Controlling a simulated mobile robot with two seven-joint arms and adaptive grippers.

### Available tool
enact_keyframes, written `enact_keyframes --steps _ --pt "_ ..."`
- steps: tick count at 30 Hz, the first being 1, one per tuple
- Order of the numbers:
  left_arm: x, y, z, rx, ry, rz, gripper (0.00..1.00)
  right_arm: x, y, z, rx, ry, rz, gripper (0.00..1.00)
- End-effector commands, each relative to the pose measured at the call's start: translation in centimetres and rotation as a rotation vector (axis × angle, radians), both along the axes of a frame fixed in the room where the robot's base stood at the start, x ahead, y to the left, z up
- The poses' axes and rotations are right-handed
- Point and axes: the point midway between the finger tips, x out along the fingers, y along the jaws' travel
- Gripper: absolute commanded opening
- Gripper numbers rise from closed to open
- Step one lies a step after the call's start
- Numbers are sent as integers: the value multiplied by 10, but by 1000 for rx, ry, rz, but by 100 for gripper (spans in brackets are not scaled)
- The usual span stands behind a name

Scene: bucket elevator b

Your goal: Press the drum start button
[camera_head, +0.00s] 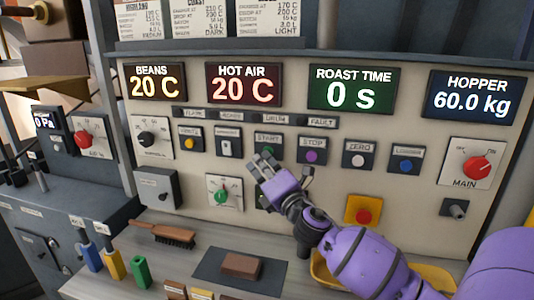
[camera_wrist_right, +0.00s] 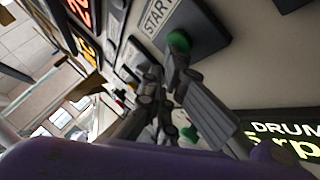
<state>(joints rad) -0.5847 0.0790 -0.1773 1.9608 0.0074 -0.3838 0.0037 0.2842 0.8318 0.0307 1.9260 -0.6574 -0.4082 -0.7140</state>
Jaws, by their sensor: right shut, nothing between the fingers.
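The green drum start button (camera_wrist_right: 179,41) sits on a dark plate labelled START in the right wrist view. In the head view the green button (camera_head: 267,151) shows just above my fingertips, on the panel's middle row. My right gripper (camera_head: 262,164) is shut and empty, reaching up from the lower right. Its fingertips (camera_wrist_right: 166,72) are very close to the button's lower side in the wrist view; I cannot tell whether they touch it. My left gripper is not in view.
A green-marked knob (camera_head: 222,195) and a red emergency button (camera_head: 364,215) are lower. A brush (camera_head: 163,235) lies on the shelf below.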

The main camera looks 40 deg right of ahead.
Motion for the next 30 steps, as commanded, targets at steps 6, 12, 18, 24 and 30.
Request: enact_keyframes --steps 6,12,18,24,30 --pt "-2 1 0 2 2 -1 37 -1 0 1 0 -1 -2 0" --pt "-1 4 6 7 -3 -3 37 -7 7 2 1 -2 -1 0" --pt "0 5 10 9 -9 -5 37 -12 13 1 0 -1 0 0" --pt "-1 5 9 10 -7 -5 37 -12 13 -1 -1 1 -1 0" --pt "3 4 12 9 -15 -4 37 -15 17 1 0 -1 1 0"
